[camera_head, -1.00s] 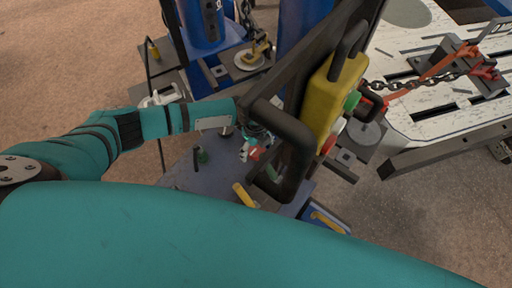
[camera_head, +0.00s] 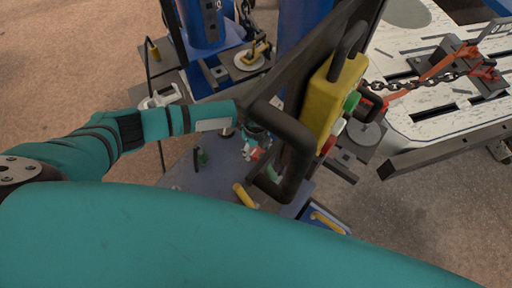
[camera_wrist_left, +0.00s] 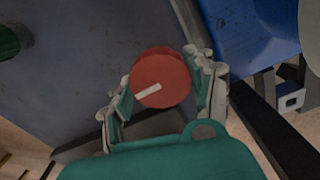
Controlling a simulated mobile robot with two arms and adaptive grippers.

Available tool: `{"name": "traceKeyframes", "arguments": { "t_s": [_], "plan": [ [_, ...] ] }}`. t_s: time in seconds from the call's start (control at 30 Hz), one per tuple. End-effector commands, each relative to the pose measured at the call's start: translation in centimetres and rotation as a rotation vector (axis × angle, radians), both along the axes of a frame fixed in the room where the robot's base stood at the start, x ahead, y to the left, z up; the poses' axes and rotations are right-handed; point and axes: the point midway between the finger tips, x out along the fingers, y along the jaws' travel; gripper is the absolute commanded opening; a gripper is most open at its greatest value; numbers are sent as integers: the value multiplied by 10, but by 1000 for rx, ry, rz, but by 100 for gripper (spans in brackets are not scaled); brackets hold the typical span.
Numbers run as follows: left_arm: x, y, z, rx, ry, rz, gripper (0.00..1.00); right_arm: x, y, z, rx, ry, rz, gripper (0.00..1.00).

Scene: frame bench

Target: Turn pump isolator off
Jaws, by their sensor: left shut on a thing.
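The pump isolator appears as a round red knob (camera_wrist_left: 160,72) with a white pointer mark in the left wrist view. The mark lies slanted, low on the left of the knob face. My left gripper (camera_wrist_left: 163,88) is shut on the knob, with one finger on each side. In the head view the left gripper (camera_head: 252,146) is at the grey panel (camera_head: 180,176), beside a black bar handle. Only a small red part of the knob (camera_head: 255,154) shows there. My right gripper is not in view.
A yellow pendant box (camera_head: 327,100) with green, white and red buttons and a black loop handle (camera_head: 297,140) stand close to the right of the gripper. A yellow handle (camera_head: 244,195) and a green knob (camera_head: 203,157) are on the panel. A slotted table (camera_head: 430,110) is at right.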

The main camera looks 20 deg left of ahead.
Motion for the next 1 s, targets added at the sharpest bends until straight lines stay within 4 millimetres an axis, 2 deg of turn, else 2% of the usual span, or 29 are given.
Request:
{"name": "traceKeyframes", "arguments": {
  "t_s": [0.37, 1.0],
  "plan": [
    [0, -1, 4, -1, 1, 192, 23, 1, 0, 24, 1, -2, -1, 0],
    [0, -1, 4, 0, 1, 795, 23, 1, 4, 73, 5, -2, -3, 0]
  ]
}}
